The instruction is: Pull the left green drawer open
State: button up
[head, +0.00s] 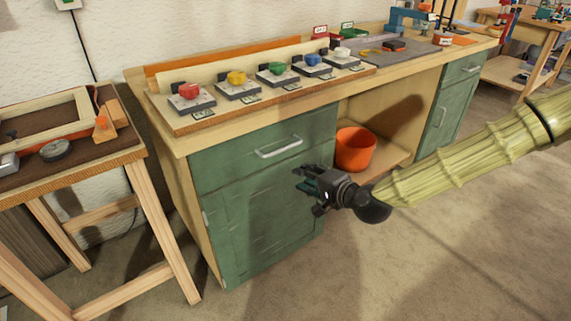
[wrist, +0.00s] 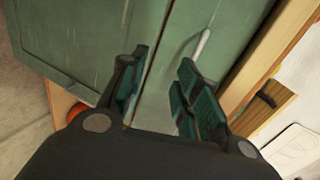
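The left green drawer (head: 225,163) is the upper front of the left cabinet, under the worktop, and looks closed. Its pale bar handle (head: 278,147) is near the right half of the front. In the wrist view the handle (wrist: 203,43) lies beyond the fingertips, nearer the right finger. My gripper (head: 305,180) is in front of the cabinet, below and right of the handle and apart from it. In the wrist view my gripper (wrist: 164,65) has its two green-padded fingers spread, with nothing between them.
A green door (head: 265,220) is below the drawer. An orange bucket (head: 355,150) stands on the open shelf to the right. Coloured knob boxes (head: 278,70) line the worktop. A small wooden table (head: 75,170) stands at left. The floor in front is clear.

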aim_at(286, 149)
notch_tip(286, 149, up, 4)
jog(key=w+t+b, duration=0.1)
jog(key=w, duration=0.2)
jog(key=shift+m+y, duration=0.3)
jog(key=shift+m, duration=0.1)
jog(key=b+x, duration=0.2)
jog(key=x, duration=0.8)
jog(key=shift+w+r, duration=0.1)
jog(key=shift+r, duration=0.05)
grip_shut()
